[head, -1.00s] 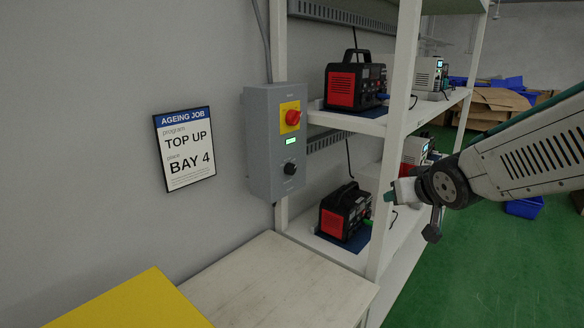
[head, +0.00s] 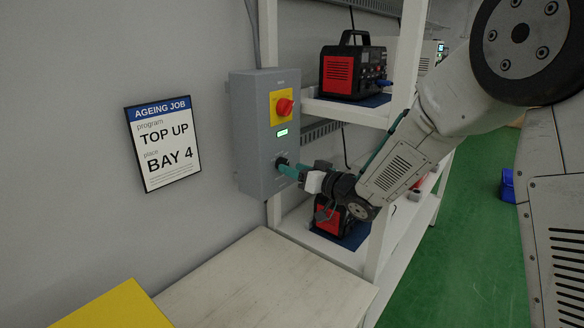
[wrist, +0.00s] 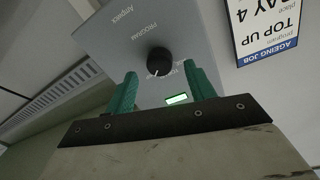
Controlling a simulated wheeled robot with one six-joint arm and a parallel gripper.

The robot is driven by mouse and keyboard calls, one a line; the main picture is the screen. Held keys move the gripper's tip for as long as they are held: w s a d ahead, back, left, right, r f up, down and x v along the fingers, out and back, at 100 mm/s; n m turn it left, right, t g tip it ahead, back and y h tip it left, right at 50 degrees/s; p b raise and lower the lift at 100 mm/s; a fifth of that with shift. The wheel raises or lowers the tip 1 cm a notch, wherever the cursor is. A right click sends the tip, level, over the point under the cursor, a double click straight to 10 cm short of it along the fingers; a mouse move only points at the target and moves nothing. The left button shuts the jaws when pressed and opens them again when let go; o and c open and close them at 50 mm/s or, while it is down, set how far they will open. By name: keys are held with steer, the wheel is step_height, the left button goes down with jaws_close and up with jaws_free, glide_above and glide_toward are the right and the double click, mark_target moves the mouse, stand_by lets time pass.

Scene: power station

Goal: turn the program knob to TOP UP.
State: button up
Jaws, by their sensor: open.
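The wrist view is upside down, and the small labels around the knob are unreadable or partly hidden by a finger. My gripper (wrist: 160,72) is open, with one green finger on each side of the knob in the picture.
The box also has a red button (head: 284,107) on a yellow plate and a lit green display (head: 282,133). A job sign (head: 163,143) on the wall reads TOP UP, BAY 4. A shelf (head: 345,110) with chargers stands close on the right. A bare bench top (head: 255,285) is below.

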steer(key=shift+x, duration=1.15)
steer(key=shift+c, duration=0.2)
steer(key=c, duration=0.9)
steer(key=shift+n, duration=0.4)
steer(key=n, duration=0.9)
steer(key=shift+y, duration=0.3)
steer(key=shift+n, duration=0.3)
